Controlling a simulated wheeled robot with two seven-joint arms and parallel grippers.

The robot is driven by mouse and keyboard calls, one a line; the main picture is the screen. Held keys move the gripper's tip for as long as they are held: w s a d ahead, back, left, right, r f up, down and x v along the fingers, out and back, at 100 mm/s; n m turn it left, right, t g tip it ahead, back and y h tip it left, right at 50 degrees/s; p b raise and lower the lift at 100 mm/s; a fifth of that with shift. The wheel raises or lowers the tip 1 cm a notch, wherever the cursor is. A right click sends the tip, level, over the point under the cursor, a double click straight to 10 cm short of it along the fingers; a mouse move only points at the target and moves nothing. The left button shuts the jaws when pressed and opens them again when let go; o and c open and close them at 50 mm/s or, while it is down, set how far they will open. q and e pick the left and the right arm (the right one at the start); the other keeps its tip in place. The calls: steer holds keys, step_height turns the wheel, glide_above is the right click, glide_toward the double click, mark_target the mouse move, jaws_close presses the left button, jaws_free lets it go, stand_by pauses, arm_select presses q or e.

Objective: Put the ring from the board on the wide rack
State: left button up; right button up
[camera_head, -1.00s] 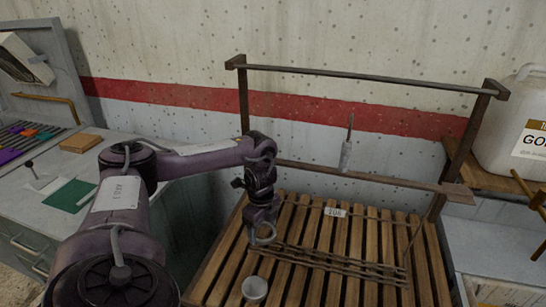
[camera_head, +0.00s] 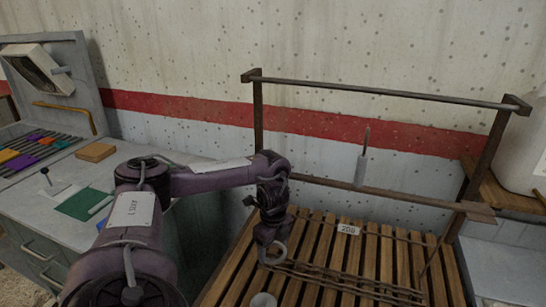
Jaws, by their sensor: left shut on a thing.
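My left gripper (camera_head: 270,238) is shut on a grey ring (camera_head: 273,254). The ring hangs below the jaws, in front of the slatted wooden table, and appears over its left part. A tall brown metal rack (camera_head: 385,91) with a long top rail and a lower bar stands at the back of the table. A low rack of thin dark rods (camera_head: 345,280) lies over the slats, to the right of the ring. I cannot tell which of these is the wide rack. My right gripper is not in view.
A white cup-like thing (camera_head: 263,300) sits at the bottom edge. A grey cylinder with a spike (camera_head: 361,165) stands by the lower bar. A label (camera_head: 348,229) reads 20B. A grey bench (camera_head: 30,205) with coloured pieces is at left. A white jug (camera_head: 520,155) is at right.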

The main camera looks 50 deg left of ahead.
arm_select(q)
steer(key=shift+f, duration=0.15)
steer(key=shift+f+b, duration=0.3)
steer(key=shift+f, duration=0.45)
steer(key=shift+s+f, duration=0.1)
steer(key=shift+f, duration=0.5)
steer(key=o, duration=1.1)
